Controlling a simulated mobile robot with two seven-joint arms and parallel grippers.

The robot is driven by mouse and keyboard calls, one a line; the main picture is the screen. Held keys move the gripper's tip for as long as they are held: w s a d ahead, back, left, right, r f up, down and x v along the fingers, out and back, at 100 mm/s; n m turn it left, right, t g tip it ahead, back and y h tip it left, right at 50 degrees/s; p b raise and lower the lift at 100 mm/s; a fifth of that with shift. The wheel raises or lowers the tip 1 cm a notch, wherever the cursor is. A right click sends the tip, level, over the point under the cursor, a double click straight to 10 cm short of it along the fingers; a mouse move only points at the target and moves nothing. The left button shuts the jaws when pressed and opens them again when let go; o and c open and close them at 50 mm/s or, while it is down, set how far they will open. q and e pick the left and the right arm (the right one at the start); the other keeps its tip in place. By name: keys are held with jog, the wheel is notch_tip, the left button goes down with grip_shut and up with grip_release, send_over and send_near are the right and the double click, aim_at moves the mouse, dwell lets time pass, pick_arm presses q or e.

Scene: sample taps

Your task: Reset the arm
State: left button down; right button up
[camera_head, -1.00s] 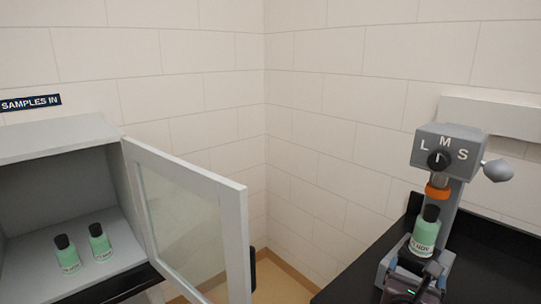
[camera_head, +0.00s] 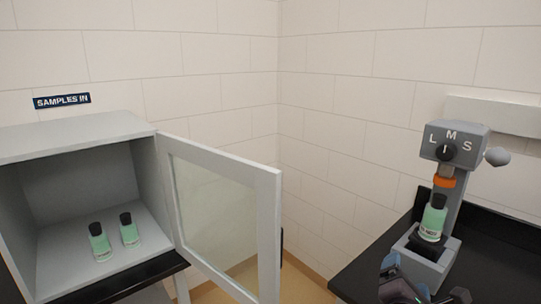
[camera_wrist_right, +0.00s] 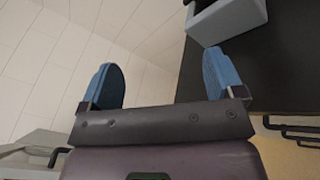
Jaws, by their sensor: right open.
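My right gripper (camera_head: 405,272) shows at the bottom right of the head view, low and in front of the tap stand. In the right wrist view its two blue fingers (camera_wrist_right: 165,85) are wide apart with nothing between them. A grey tap stand (camera_head: 455,180) with a dial marked L, M, S stands on the black counter. A green bottle (camera_head: 433,220) with a black cap stands upright on its base, below the orange ring, apart from my gripper. My left gripper is not in view.
An open grey cabinet (camera_head: 75,140) under a "SAMPLES IN" sign (camera_head: 62,101) holds two green bottles (camera_head: 100,243) with black caps. Its glass door (camera_head: 222,215) swings out towards the middle. The black counter (camera_head: 370,255) is bare left of the stand. A floor gap lies between.

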jog(key=s+a+f+m+y, duration=0.2)
jog(key=f+m+y, duration=0.25)
jog(key=m, duration=0.25)
jog(key=s+a+f+m+y, duration=0.2)
jog(key=f+m+y, duration=0.1)
jog(key=f+m, duration=0.4)
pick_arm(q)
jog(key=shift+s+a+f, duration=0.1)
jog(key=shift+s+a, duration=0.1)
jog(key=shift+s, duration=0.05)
pick_arm(e)
jog(key=s+d+f+m+g, duration=0.1)
jog(key=s+f+m+g, duration=0.1)
jog(key=s+f, duration=0.4)
jog(key=s+d+f+m+g, duration=0.2)
jog(key=s+f+m, duration=0.3)
jog(key=s, duration=0.6)
jog(key=shift+s+f, duration=0.15)
jog(key=shift+f, duration=0.8)
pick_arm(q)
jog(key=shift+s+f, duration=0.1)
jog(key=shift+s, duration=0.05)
